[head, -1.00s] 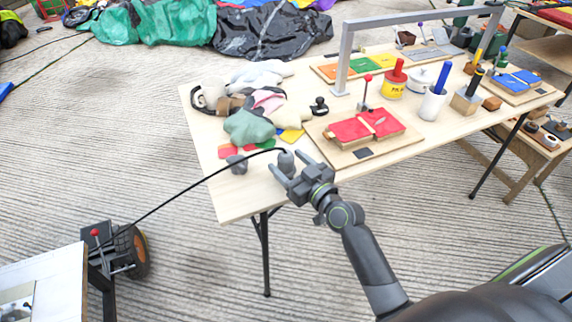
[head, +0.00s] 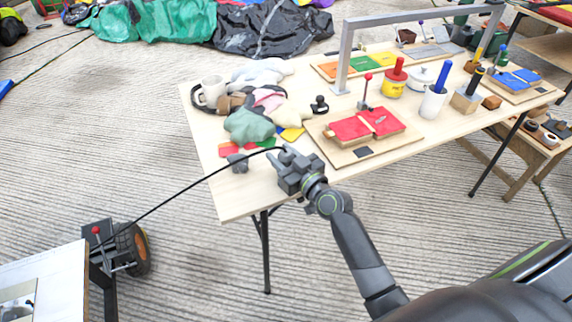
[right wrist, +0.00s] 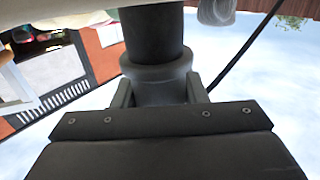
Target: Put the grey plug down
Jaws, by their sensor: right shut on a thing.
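The grey plug (right wrist: 158,75) sits between the two fingers of my right gripper (right wrist: 158,92) in the right wrist view, with a dark cylindrical part beyond its grey collar. In the head view my right gripper (head: 287,160) is shut on the plug at the table's near left edge and mostly hides it. A black cable (head: 190,188) curves from there to the lower left. I cannot tell whether the plug touches the wooden table (head: 240,200). My left gripper is not in view.
A small grey object (head: 237,163) stands left of the gripper. A board with red pads (head: 360,128) is to the right. The table's front left corner is bare.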

